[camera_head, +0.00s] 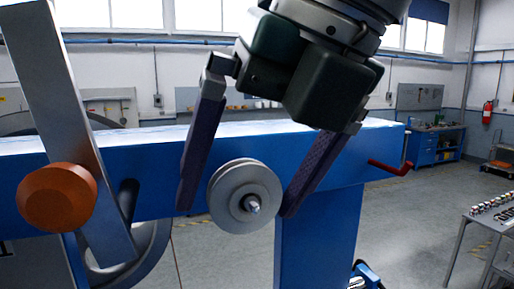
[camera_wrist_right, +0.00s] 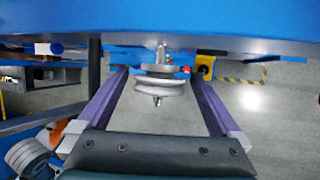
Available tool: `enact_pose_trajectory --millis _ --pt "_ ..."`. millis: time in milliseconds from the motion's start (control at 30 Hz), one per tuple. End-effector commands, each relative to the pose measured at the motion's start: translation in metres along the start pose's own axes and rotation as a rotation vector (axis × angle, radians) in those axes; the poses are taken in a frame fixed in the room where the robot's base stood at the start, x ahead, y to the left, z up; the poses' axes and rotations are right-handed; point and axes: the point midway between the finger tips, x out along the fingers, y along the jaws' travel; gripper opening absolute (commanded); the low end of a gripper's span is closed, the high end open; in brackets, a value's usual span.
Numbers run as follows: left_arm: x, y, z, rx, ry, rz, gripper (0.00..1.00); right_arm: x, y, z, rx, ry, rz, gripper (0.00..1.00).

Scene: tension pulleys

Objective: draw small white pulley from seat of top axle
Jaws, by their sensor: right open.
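A small pale grey-white pulley (camera_head: 244,195) sits on an axle whose metal tip (camera_head: 252,204) sticks out of its middle, at the front of the blue beam (camera_head: 345,150). My right gripper (camera_head: 238,212) comes down from above, open, with one purple finger on each side of the pulley. A gap shows between the pulley and the left finger; the right finger is close to the rim. In the right wrist view the pulley (camera_wrist_right: 160,83) lies between the two spread fingers (camera_wrist_right: 160,75), with the axle end pointing towards the palm. My left gripper is not in view.
An orange knob (camera_head: 58,197) on a grey metal bar (camera_head: 75,130) stands to the left, with a large wheel (camera_head: 150,245) behind it. A red handle (camera_head: 391,168) sticks out at the beam's right end. A table with small parts (camera_head: 490,215) stands at the far right.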

Motion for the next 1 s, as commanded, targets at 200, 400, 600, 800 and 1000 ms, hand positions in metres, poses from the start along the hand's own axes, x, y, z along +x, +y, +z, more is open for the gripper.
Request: enact_pose_trajectory --millis 200,400,600,800,1000 --pt "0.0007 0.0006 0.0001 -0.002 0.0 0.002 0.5 0.0027 0.0014 -0.0018 -0.001 -0.001 0.001 1.0" --pt "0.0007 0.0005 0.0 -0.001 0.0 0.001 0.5 0.0026 0.0013 -0.0017 -0.001 0.0 0.001 0.89" --pt "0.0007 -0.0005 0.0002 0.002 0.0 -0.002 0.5 0.0025 0.0012 -0.0017 0.0 0.0 0.001 0.66" --pt "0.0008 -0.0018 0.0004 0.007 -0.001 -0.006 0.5 0.0024 0.0012 -0.0016 0.0 0.0 0.001 0.44" --pt "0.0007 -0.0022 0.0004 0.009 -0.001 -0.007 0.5 0.0024 0.0012 -0.0016 0.0 0.0 0.001 0.21"
